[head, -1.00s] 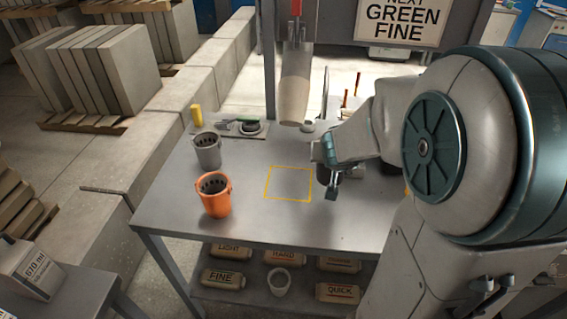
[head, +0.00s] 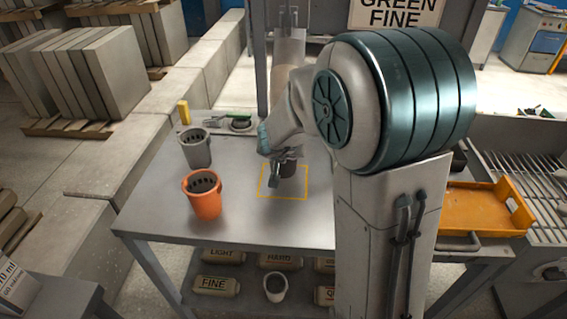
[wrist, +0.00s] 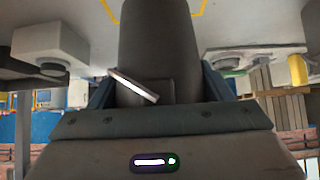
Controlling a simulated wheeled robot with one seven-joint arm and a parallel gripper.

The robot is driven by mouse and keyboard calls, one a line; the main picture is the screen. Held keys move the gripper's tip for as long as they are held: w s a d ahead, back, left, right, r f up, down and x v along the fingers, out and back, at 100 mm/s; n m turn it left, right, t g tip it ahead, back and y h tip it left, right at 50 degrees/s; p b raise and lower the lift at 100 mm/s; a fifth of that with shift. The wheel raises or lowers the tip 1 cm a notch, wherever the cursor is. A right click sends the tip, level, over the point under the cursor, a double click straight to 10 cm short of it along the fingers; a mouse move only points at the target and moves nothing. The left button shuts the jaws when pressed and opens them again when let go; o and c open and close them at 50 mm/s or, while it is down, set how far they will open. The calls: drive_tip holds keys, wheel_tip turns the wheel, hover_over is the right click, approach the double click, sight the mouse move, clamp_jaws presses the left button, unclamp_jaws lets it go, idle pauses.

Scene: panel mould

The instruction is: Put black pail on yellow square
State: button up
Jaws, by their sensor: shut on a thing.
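The black pail (head: 290,167) is in my gripper (head: 280,170), over the back part of the yellow square (head: 283,199) outlined on the metal table. My gripper is shut on the pail and hides part of it in the head view. In the wrist view the dark pail (wrist: 160,45) stands between the fingers, and part of the yellow outline (wrist: 200,8) shows at the top edge. I cannot tell whether the pail's bottom touches the table.
An orange pail (head: 205,200) stands left of the square, and a grey pail (head: 196,152) stands behind it. A yellow block (head: 184,113) is at the table's back left. An orange tray (head: 490,215) lies at the right. The tabletop in front of the square is clear.

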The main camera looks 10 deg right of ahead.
sight(288, 170)
drive_tip(key=shift+f+b, duration=1.65)
drive_tip(key=shift+f, duration=0.25)
drive_tip(key=shift+f, duration=0.15)
drive_tip(key=o, duration=1.1)
